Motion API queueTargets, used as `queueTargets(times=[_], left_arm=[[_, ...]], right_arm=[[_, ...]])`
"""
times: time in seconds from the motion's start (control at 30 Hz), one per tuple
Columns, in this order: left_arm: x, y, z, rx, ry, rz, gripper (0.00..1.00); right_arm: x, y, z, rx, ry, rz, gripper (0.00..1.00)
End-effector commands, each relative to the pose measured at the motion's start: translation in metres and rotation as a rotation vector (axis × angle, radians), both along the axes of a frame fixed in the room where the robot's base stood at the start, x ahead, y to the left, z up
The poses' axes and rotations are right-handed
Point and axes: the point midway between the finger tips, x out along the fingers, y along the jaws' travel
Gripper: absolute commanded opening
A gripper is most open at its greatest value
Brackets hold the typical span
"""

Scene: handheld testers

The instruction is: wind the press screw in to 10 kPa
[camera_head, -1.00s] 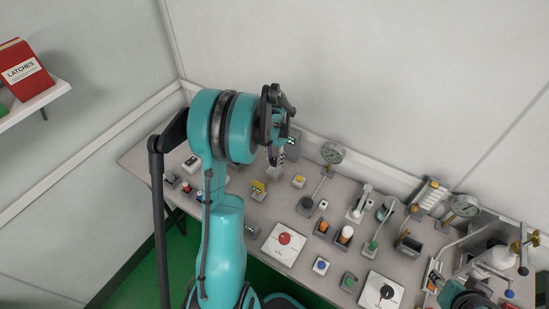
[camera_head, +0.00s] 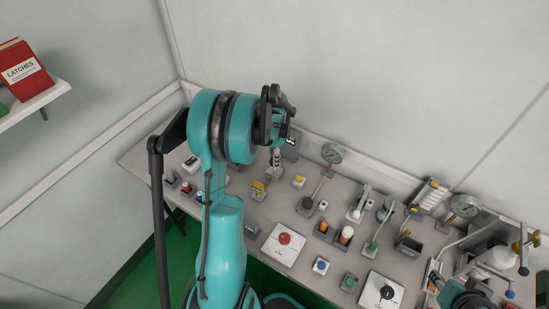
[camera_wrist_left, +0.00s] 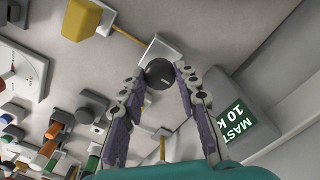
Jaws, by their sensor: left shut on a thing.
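The press screw's dark round knob (camera_wrist_left: 160,73) shows in the left wrist view, on a pale block. My left gripper (camera_head: 276,158) is at the table's back-left part in the head view. In the left wrist view its two purple-padded fingers (camera_wrist_left: 160,80) close on the knob from both sides. The readout box (camera_wrist_left: 238,115) right of the gripper has a green screen; its partly cut-off text reads "MAST" and "10 k". The screen also shows small beside the gripper in the head view (camera_head: 292,141).
A yellow part (camera_wrist_left: 82,18) joins the pale block by a thin brass rod. A red-knob panel (camera_head: 284,244), a dial gauge (camera_head: 333,153) and several small testers crowd the table to the right. A red book (camera_head: 25,72) stands on the left wall shelf.

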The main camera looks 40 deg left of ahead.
Motion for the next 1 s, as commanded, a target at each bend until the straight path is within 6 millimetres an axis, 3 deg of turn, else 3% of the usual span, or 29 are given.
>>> queueTargets(times=[0.4,0.43,0.5,0.83,1.0], left_arm=[[0.001,0.001,0.001,0.003,-0.003,-0.006,0.02],[0.001,0.001,0.001,0.003,-0.003,-0.006,0.36],[0.001,0.001,0.001,0.002,-0.003,-0.006,0.53],[0.001,0.000,0.002,0.001,-0.001,-0.005,0.53],[0.000,0.000,0.023,0.001,-0.001,-0.005,0.53]], right_arm=[[0.000,0.000,0.000,0.000,0.000,0.000,0.40],[0.000,0.000,0.000,0.000,0.000,0.000,0.40],[0.000,0.000,0.000,0.000,0.000,0.000,0.40],[0.000,0.000,0.000,0.000,0.000,0.000,0.40],[0.000,0.000,0.000,0.000,0.000,0.000,0.40]])
